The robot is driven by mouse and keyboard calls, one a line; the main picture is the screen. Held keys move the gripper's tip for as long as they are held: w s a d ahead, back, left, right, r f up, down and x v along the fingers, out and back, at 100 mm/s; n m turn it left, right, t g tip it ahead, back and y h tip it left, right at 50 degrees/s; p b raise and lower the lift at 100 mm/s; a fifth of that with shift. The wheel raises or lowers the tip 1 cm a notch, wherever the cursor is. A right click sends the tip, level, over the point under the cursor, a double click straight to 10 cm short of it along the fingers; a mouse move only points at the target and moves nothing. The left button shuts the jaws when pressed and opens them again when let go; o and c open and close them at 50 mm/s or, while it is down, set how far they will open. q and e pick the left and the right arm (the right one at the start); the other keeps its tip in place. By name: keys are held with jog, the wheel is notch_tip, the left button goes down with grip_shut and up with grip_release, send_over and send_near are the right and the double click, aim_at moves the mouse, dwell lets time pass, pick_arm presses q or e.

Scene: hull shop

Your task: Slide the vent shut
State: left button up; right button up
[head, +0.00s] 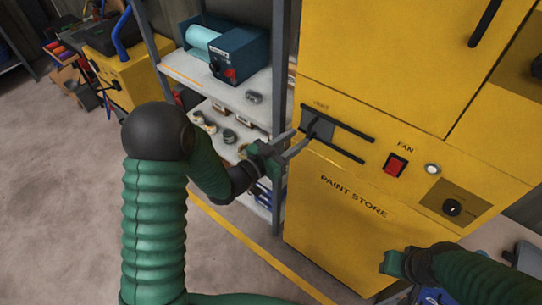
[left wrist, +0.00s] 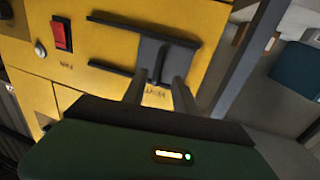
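The vent is a dark grey sliding plate (head: 323,129) between two black rails on the yellow paint store cabinet (head: 335,215). It sits toward the left end of the rails in the head view. In the left wrist view the plate (left wrist: 150,52) shows a raised upright ridge (left wrist: 166,54). My left gripper (head: 303,140) is in front of the plate, its two fingers apart. In the left wrist view the fingertips (left wrist: 160,78) point at the plate's near edge, with nothing seen held between them. My right gripper (head: 391,263) is low at the right, away from the vent; its fingers are unclear.
A red fan switch (head: 395,165), a pale round button (head: 432,169) and a dark knob (head: 453,208) are right of the vent. A grey shelf unit (head: 259,107) with a blue machine (head: 233,55) stands close on the left. The floor at left is open.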

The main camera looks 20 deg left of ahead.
pick_arm(q)
jog(key=b+v, duration=0.2)
jog(key=v, duration=0.9)
jog(key=shift+a, duration=0.5)
jog(key=shift+s+d, duration=0.15)
jog(key=shift+f, duration=0.15)
jog(key=w+a+f+n+g+y, duration=0.1)
jog(key=a+f+n+g+y, duration=0.1)
jog(key=a+f+g+y, duration=0.4)
jog(key=s+d+f+n+g+y, duration=0.1)
jog(key=s+d+f+n+g, duration=0.1)
jog(key=s, duration=0.5)
jog(key=s+d+f+n+g+y, duration=0.1)
jog(key=s+d+f+g, duration=0.2)
jog(key=s+g, duration=0.2)
jog(key=s, duration=0.2)
jog(key=shift+s+d+f+n+y, duration=0.2)
jog(key=shift+s+n+y, duration=0.1)
jog(key=shift+n+y, duration=0.1)
